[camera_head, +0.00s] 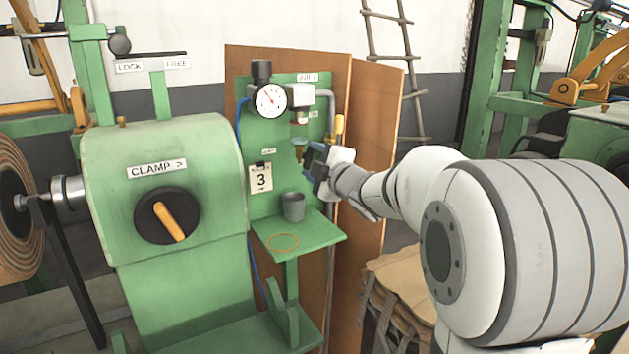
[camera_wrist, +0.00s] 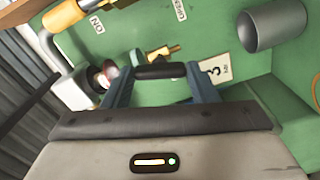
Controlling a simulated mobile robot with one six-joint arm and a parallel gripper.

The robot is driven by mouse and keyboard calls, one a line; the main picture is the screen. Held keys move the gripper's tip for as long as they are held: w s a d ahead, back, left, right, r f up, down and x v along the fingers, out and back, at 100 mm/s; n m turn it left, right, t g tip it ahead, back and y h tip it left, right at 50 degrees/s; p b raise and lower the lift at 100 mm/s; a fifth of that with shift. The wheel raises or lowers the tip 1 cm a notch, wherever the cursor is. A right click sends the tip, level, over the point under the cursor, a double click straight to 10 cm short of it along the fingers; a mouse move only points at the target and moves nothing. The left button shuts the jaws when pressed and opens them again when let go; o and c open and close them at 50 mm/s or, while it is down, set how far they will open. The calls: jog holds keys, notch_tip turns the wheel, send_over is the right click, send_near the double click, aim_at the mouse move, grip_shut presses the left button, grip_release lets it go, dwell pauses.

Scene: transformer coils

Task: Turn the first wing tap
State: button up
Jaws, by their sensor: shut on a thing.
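The wing tap (camera_head: 299,143) is on the green panel, below the gauge and above a grey cup. My gripper (camera_head: 310,158) is at the tap from the right. In the wrist view my gripper (camera_wrist: 160,73) has its blue fingers on either side of a dark bar that spans between the tips. It is shut on the tap's wing; the exact contact is partly hidden.
A pressure gauge (camera_head: 270,99) and a card marked 3 (camera_head: 261,179) are close by. A yellow-handled pipe (camera_head: 339,128) runs right of the tap. The green clamp housing (camera_head: 200,145) stands left.

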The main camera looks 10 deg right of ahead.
jog(key=shift+f+n+b, duration=0.1)
jog(key=shift+n+b, duration=1.55)
jog(key=shift+n, duration=0.05)
jog(key=o, duration=1)
jog(key=shift+v, duration=3.9)
jog(key=shift+p, duration=0.35)
